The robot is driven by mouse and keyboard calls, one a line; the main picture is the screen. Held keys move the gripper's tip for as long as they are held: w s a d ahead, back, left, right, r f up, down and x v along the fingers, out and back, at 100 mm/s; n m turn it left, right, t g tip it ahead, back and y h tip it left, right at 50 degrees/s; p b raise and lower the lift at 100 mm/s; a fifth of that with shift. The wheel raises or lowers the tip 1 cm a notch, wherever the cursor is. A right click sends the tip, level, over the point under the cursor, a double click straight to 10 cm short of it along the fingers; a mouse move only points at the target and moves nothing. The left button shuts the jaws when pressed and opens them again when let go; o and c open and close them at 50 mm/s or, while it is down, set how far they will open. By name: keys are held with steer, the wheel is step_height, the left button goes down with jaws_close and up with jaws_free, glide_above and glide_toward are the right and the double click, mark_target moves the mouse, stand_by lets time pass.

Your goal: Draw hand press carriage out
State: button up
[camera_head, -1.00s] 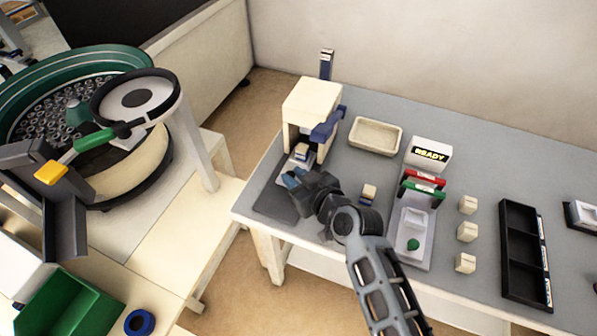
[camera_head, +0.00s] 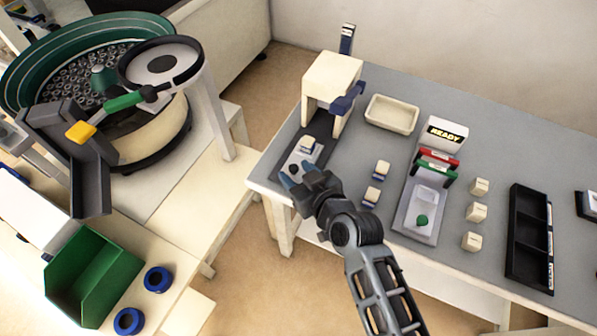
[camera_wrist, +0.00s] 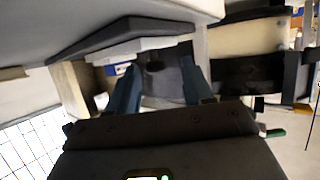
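The hand press (camera_head: 330,78) is a cream block frame with a blue lever (camera_head: 348,99) on its right, standing at the table's left end. Its pale carriage (camera_head: 291,160) is out in front of the frame on a dark base, carrying a small cream and blue block (camera_head: 307,143). A dark knob sits at the carriage's near end. My gripper (camera_head: 295,172) has its blue fingers apart, one on either side of the knob. In the wrist view, the fingers (camera_wrist: 160,75) are spread, with gaps beside the dark knob (camera_wrist: 154,63).
Two similar blocks (camera_head: 382,170) stand right of my gripper. Beyond are a cream tray (camera_head: 392,113), a READY sign (camera_head: 446,133), a grey fixture (camera_head: 407,221), cream blocks (camera_head: 476,212) and a black divided tray (camera_head: 519,240). The bowl feeder (camera_head: 150,130) stands at left.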

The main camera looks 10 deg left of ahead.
steer(key=v, duration=0.7)
steer(key=shift+s+d+b, duration=0.25)
steer(key=shift+s+b, duration=0.05)
steer(key=shift+b, duration=0.1)
steer(key=shift+r, duration=0.15)
steer(key=s+d+m+t+h, duration=0.2)
steer(key=s+d+m+h, duration=0.25)
steer(key=s+d, duration=1.15)
steer(key=s+d+r+m+t+h, duration=0.1)
steer(key=s+d+r, duration=0.1)
steer(key=s+r, duration=0.5)
steer(key=s+d+r+m+t+h, duration=0.1)
steer(key=s+d+r+h, duration=0.1)
steer(key=s+r, duration=0.5)
steer(key=s+d, duration=0.1)
steer(key=s, duration=0.2)
steer(key=shift+m, duration=0.35)
